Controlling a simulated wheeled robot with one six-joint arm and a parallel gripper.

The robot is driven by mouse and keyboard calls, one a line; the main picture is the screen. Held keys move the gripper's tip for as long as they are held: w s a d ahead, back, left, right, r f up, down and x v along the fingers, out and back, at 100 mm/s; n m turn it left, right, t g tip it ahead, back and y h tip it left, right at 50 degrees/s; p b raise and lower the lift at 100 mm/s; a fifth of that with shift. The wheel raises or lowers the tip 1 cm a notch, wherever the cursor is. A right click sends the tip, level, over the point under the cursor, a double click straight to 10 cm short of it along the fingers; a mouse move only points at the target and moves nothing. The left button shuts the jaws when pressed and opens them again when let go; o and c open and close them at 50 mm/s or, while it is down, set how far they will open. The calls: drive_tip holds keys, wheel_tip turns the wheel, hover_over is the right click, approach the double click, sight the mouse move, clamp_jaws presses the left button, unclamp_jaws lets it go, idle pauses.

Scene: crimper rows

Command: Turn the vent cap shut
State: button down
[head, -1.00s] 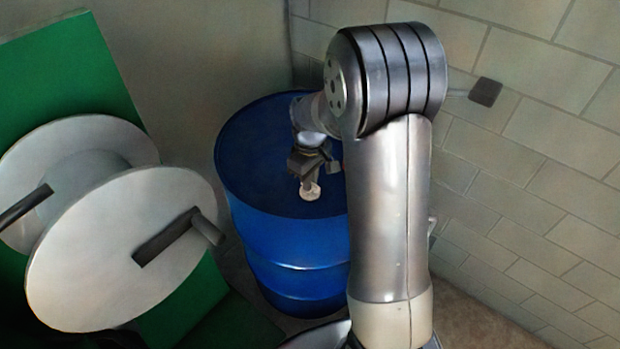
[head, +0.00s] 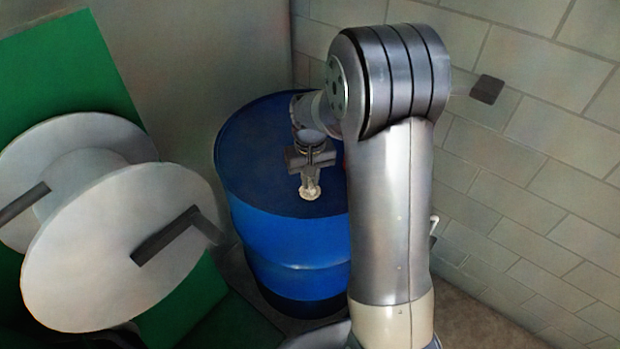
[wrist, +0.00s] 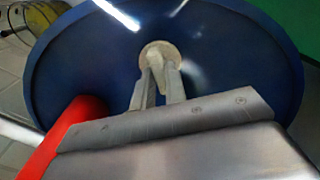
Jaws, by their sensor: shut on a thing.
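The vent cap (head: 309,192) is a small pale round piece on top of the blue drum (head: 262,160). In the wrist view the cap (wrist: 160,52) shows as a cream disc with a raised middle part. My gripper (head: 310,184) points down at the cap, and its two fingers (wrist: 158,72) are shut on the cap's raised part. The fingers hide part of the cap. I cannot tell from these views how far the cap is turned.
A red thing (wrist: 72,125) lies close to my gripper at the left of the wrist view. A large white reel (head: 125,245) with a dark crank stands left of the drum, before a green panel (head: 60,65). A block wall (head: 530,150) is on the right.

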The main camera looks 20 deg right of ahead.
sight(310, 182)
drive_tip(key=m, duration=0.5)
drive_tip(key=shift+m, duration=0.3)
drive_tip(key=m, duration=0.5)
drive_tip(key=shift+b, duration=0.3)
drive_tip(key=shift+m, duration=0.4)
drive_tip(key=c, duration=1.4)
unclamp_jaws()
drive_tip(key=shift+c, duration=0.2)
wheel_tip(310, 182, up, 11)
drive_tip(key=shift+f, duration=0.1)
